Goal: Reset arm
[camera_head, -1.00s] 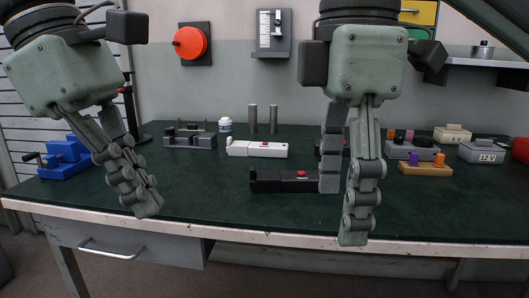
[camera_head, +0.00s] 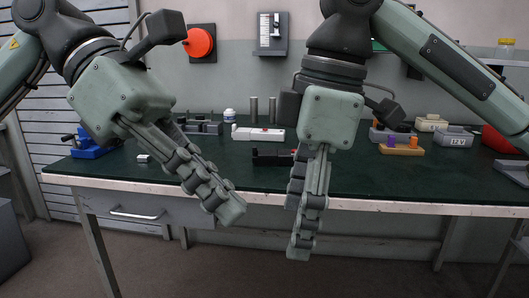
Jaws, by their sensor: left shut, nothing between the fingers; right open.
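My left gripper (camera_head: 226,209) reaches in from the left, tilted down to the right, in front of the bench's front edge. Its fingers lie together with nothing between them. My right gripper (camera_head: 300,247) hangs nearly straight down, right of the left one, with its tips below the bench edge in the picture. It holds nothing; its fingers overlap from this angle. Both grippers are clear of the objects on the green bench top (camera_head: 400,180).
A blue vise (camera_head: 90,147) is at left, a small white block (camera_head: 143,158) beside my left gripper. At right stand an orange block (camera_head: 402,150) and a 12 V box (camera_head: 455,138).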

